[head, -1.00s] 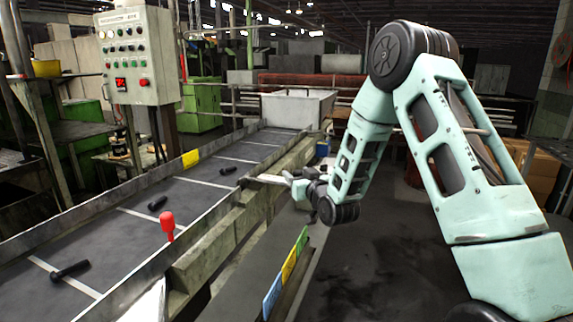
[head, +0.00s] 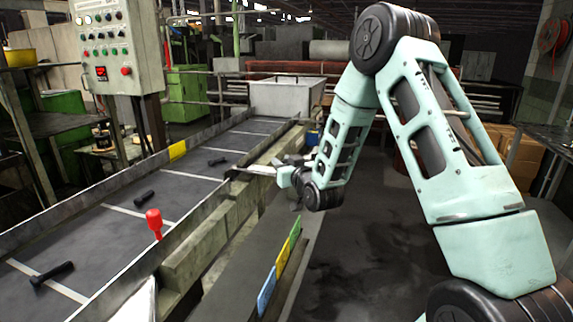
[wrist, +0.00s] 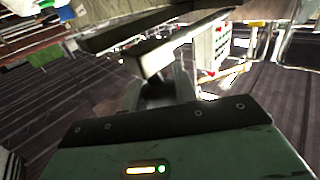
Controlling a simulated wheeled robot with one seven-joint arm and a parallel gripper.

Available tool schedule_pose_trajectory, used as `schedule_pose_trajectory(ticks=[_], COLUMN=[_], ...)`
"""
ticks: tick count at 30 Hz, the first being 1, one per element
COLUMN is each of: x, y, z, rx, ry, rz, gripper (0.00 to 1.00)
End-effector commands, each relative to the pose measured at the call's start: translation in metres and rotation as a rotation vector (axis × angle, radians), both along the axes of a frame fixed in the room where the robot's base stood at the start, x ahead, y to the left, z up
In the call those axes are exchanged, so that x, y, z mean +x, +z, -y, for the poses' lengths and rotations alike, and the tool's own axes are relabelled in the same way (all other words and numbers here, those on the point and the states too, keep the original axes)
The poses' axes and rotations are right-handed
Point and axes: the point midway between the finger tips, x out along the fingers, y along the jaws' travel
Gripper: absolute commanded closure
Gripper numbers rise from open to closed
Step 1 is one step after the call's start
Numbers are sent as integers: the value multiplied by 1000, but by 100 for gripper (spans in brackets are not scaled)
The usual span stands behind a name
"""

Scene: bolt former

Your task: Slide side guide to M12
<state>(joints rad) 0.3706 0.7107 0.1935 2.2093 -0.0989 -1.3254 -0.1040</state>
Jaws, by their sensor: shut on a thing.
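My gripper (head: 286,174) is at the right-hand edge of the sloping conveyor bed, near its far half. It is shut on a pale, thin metal piece (head: 256,171) that reaches left to the bed's side wall; I take this to be the side guide's handle. In the wrist view a long grey bar (wrist: 110,36) and a T-shaped piece (wrist: 160,58) lie ahead of my gripper's green housing; the fingertips are hard to make out. Blue (head: 267,291), yellow (head: 283,258) and green (head: 295,232) plates stand along a ledge nearer me. No M12 lettering is readable.
Several dark bolts, one of them near the front (head: 52,273), lie on the bed with its pale cross lines. A control box (head: 117,48) stands beyond, left. Dark floor (head: 365,255) right of the ledge is clear.

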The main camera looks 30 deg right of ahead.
Motion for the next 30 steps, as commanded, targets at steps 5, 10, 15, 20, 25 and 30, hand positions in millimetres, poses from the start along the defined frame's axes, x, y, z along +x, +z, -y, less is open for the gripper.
schedule_pose_trajectory(ticks=[5, 10, 15, 20, 25, 30], x=[34, 53, 56, 55, 55, 55], y=[-3, -1, 1, 1, 1, 1], z=[-28, -43, -45, -44, -44, -44], rx=[0, 0, 1, 2, 2, 2], ry=[8, 5, 3, 3, 3, 3], rz=[9, 6, 4, 3, 3, 3], gripper=[100, 100, 100, 100, 50, 50])
